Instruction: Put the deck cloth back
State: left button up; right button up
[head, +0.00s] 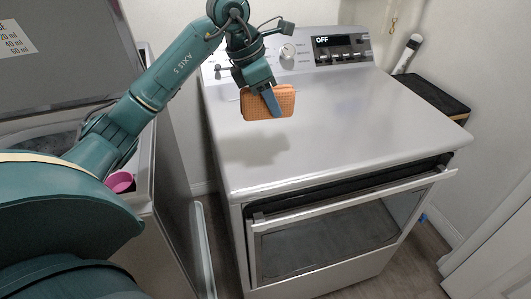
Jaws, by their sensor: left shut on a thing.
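The deck cloth (257,103) is an orange, textured, folded cloth. My left gripper (272,100) is shut on it, with one blue finger showing across its front face. The cloth is held above the grey top of the dryer-like machine (340,110), and a soft shadow lies on the deck below and in front of it. The far finger is hidden behind the cloth. My right gripper is out of view.
A control panel (342,48) with a display reading OFF stands at the back of the machine. A topload washer (60,50) with its lid up is at the left, a pink cup (120,181) at its rim. A dark-topped box (432,95) stands at the right. The deck is otherwise clear.

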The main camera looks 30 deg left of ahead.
pick_arm(q)
jog(key=shift+a+n, duration=0.25)
jog(key=shift+n, duration=0.25)
send_near(274, 148)
jog(key=x, duration=0.5)
jog(key=shift+w+d, duration=0.15)
jog(key=shift+d, duration=0.05)
jog(key=shift+f, duration=0.25)
jog(key=shift+f, duration=0.2)
jog(key=o, duration=0.9)
jog(key=shift+r, duration=0.1)
